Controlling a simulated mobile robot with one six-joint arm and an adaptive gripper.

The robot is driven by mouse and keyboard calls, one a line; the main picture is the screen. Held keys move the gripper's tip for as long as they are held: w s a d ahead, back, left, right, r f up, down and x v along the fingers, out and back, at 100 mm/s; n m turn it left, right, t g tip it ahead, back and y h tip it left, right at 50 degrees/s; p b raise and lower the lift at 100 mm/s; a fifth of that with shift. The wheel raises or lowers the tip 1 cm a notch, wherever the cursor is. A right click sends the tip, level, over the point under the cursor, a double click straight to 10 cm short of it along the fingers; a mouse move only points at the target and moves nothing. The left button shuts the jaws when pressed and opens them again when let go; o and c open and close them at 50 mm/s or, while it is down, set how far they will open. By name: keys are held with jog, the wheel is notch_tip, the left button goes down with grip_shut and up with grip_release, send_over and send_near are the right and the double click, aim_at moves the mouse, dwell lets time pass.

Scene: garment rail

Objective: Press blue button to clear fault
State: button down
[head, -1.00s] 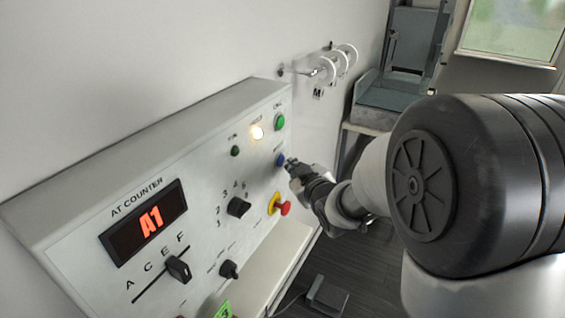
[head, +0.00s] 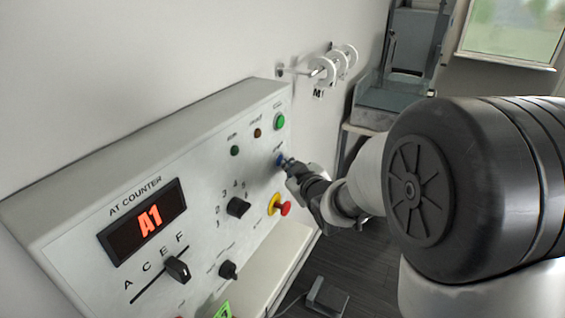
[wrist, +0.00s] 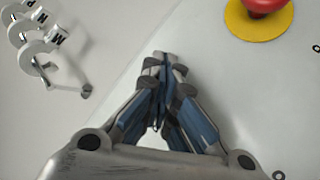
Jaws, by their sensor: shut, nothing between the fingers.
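The blue button (head: 280,159) is on the right part of the white control panel (head: 190,200), below the green button. My gripper (head: 286,164) is shut and empty, with its fingertips at the blue button, seemingly touching it. In the wrist view the closed fingers (wrist: 163,62) point at the panel face and hide the button. The lamp (head: 257,133) above and left of the blue button is dark. The display (head: 145,221) reads A1 in red.
A red stop button on a yellow base (head: 285,208) sits just below the blue button. A green button (head: 279,121), a rotary knob (head: 238,207) and a slider (head: 178,269) are also on the panel. A rail with white rings (head: 330,68) is on the wall behind.

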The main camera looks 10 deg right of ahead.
jog(key=shift+d, duration=0.1)
jog(key=shift+s+d, duration=0.55)
jog(key=shift+s+d, duration=0.75)
jog(key=shift+d, duration=0.3)
jog(key=shift+s+d, duration=0.7)
jog(key=shift+d, duration=0.3)
jog(key=shift+r, duration=0.1)
jog(key=s+d+r+m+g+h, duration=0.1)
jog(key=s+m+g+h, duration=0.1)
jog(key=s, duration=0.4)
jog(key=s+d+r+m+g+h, duration=0.2)
jog(key=s, duration=0.5)
jog(key=s+a+f+m+g, duration=0.1)
jog(key=s+a+g, duration=0.1)
jog(key=s, duration=0.8)
jog(key=s+a+f+m+g+y, duration=0.1)
jog(key=s+a+m+g, duration=0.1)
jog(key=s, duration=0.9)
jog(key=shift+s+a+f+m+g, duration=0.2)
jog(key=shift+s+f+m+g, duration=0.1)
jog(key=shift+g, duration=0.6)
